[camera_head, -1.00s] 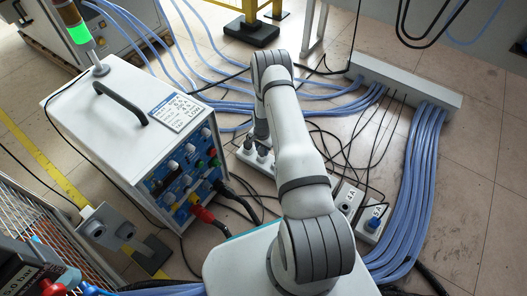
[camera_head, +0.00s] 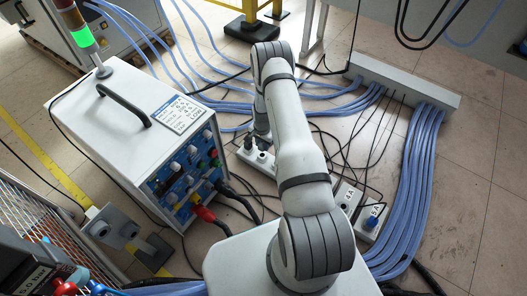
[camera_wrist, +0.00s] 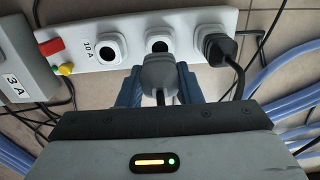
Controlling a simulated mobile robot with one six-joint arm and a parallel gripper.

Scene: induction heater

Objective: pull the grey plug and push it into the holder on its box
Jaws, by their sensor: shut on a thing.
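The grey plug (camera_wrist: 158,76) is between the two blue fingers of my gripper (camera_wrist: 158,88) in the wrist view, and the gripper is shut on it. Its cord runs down toward my wrist. Just above it on the white box (camera_wrist: 76,57), marked 10 A, is a round opening (camera_wrist: 158,41) with a dark inside. The plug overlaps its lower edge in the picture, but the opening shows, so the plug appears out of it. Another round opening (camera_wrist: 110,44) to the left is empty. In the head view the box (camera_head: 251,157) is partly behind my arm, and the plug cannot be made out.
A dark plug (camera_wrist: 217,46) with a black cord sits in the box close to the right of my gripper. A grey 3 A box (camera_wrist: 20,82) is at the left. Blue hoses (camera_head: 412,190) and loose black cables surround the boxes. The white heater unit (camera_head: 125,130) stands left.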

